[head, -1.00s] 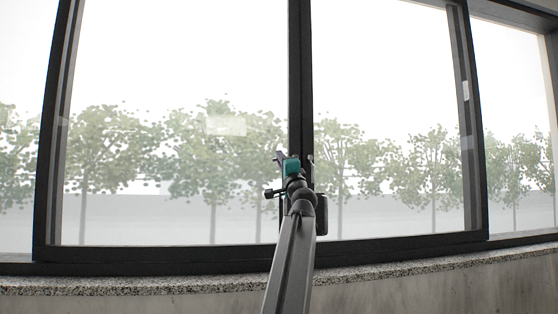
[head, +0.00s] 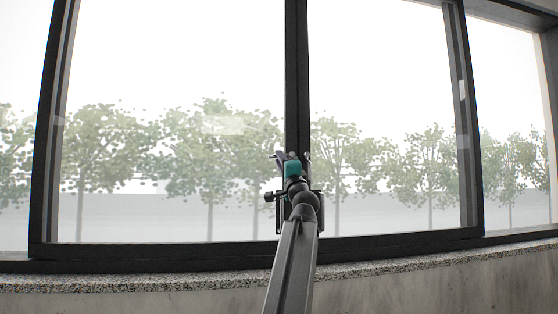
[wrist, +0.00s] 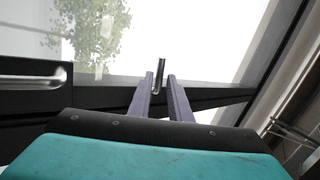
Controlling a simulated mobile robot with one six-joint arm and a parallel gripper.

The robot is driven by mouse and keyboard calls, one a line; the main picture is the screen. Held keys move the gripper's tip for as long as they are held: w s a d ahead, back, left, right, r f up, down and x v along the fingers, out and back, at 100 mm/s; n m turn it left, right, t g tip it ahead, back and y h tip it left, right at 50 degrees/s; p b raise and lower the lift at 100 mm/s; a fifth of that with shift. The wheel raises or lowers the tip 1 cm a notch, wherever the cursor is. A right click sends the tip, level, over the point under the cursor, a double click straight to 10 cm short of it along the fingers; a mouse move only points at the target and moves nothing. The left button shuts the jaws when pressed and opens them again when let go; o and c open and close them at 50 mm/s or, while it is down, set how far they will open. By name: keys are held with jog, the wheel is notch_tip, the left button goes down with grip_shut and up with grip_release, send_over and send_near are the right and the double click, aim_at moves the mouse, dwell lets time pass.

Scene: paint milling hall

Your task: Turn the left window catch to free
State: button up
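My gripper (wrist: 159,79) shows in the wrist view with its two grey-purple fingers apart. A slim silver lever (wrist: 161,70), which looks like a window catch, stands upright in line with the gap between the fingertips. I cannot tell whether it is between the tips or just beyond them, and no contact is clear. A second, longer silver bar (wrist: 30,80) lies along the dark frame at the left. In the head view my gripper (head: 293,158) is in front of the dark centre post (head: 297,80). It hides that part of the post, and I cannot make out a catch there.
Large panes (head: 175,60) fill both sides of the post, with trees outside. A speckled stone sill (head: 150,282) runs below the dark lower frame (head: 150,254). A narrower pane (head: 510,90) is at the far right. The space beside my arm looks clear.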

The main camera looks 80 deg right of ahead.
jog(key=b+v, duration=0.2)
jog(key=v, duration=0.8)
jog(key=shift+s+a+f, duration=0.15)
jog(key=shift+s, duration=0.1)
dwell(0.4)
